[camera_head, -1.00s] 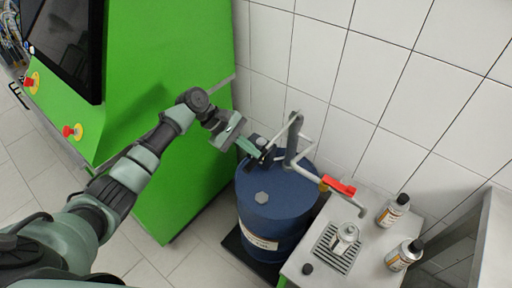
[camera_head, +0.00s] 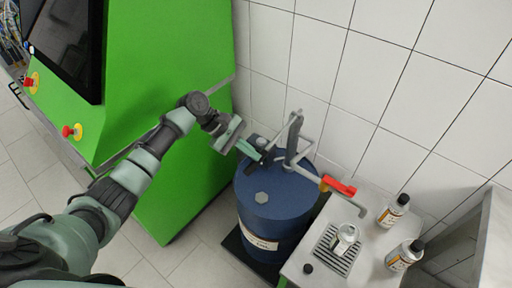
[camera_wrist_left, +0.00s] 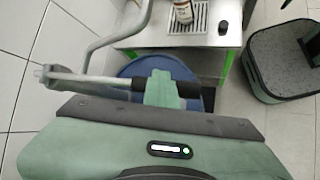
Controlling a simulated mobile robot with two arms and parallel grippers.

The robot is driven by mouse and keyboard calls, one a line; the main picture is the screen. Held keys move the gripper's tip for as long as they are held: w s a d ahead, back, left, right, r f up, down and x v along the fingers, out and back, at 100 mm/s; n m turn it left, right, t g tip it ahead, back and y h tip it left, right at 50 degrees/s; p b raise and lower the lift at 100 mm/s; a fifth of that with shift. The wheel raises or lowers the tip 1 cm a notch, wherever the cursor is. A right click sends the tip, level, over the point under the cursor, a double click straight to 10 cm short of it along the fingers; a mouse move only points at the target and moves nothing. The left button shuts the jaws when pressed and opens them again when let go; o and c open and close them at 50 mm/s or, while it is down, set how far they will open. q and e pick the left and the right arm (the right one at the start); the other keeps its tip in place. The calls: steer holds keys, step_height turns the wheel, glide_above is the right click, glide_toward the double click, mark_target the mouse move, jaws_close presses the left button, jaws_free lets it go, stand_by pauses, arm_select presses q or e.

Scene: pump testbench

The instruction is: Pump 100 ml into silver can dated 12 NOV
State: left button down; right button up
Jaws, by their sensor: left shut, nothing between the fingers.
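A dark grey hand pump (camera_head: 294,138) stands on a blue drum (camera_head: 275,208). My left gripper (camera_head: 259,153) is at the pump's lever, with its jaws shut. In the left wrist view my gripper's green fingers (camera_wrist_left: 161,90) overlap the lever's black grip (camera_wrist_left: 130,88), with nothing pinched between them. An uncapped silver can (camera_head: 345,238) stands upright on the drip grate, near the outlet of the grey spout (camera_head: 349,204). Two black-capped silver cans (camera_head: 392,211) (camera_head: 404,255) stand to its right. The date labels are too small to read. My right gripper is out of view.
A red valve handle (camera_head: 339,186) sits on the spout. A loose black cap (camera_head: 308,268) lies on the metal table (camera_head: 372,250). A green cabinet (camera_head: 180,75) stands at the left. The tiled wall (camera_head: 350,80) is close behind the pump.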

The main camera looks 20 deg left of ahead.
arm_select(q)
steer(key=shift+s+f+b, duration=0.15)
steer(key=shift+f+b, duration=0.05)
steer(key=shift+f, duration=0.7)
steer(key=shift+s+f+b, duration=0.1)
steer(key=shift+f+b, duration=0.1)
steer(key=shift+f, duration=0.65)
stand_by(1.1)
steer(key=shift+r, duration=0.15)
stand_by(0.4)
step_height(320, 180, up, 10)
steer(key=w+p, duration=0.1)
steer(key=p, duration=0.9)
steer(key=shift+p, duration=0.35)
steer(key=shift+w+d+r, duration=0.1)
step_height(320, 180, up, 5)
steer(key=p, duration=0.1)
glide_above(252, 162)
steer(key=w, duration=0.2)
steer(key=shift+s+d, duration=0.1)
stand_by(0.9)
